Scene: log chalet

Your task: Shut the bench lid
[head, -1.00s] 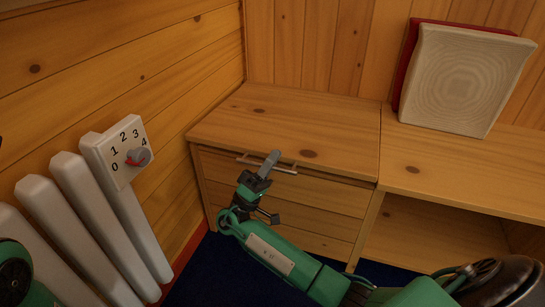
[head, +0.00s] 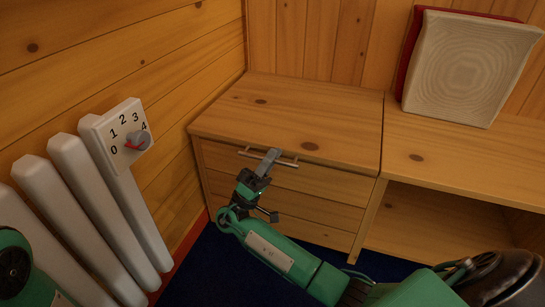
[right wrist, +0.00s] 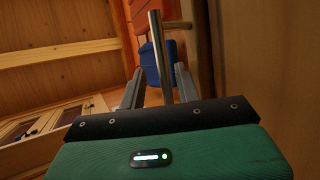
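The wooden bench lid (head: 285,115) lies level on top of the bench at the back left corner in the head view. Below its front edge, a metal bar handle (head: 285,163) runs across the slatted bench front (head: 295,205). My right gripper (head: 266,163) is at this handle, one finger overlapping it in the head view. In the right wrist view the handle bar (right wrist: 157,45) passes between the two separated fingers of my right gripper (right wrist: 160,88). I cannot tell whether either finger touches it. My left gripper is out of view.
A white radiator (head: 95,210) with a numbered dial (head: 137,141) stands along the left wall. A pale cushion (head: 465,68) leans on the bench top (head: 460,155) at right, over an open compartment (head: 440,215). Dark blue floor (head: 215,275) lies in front.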

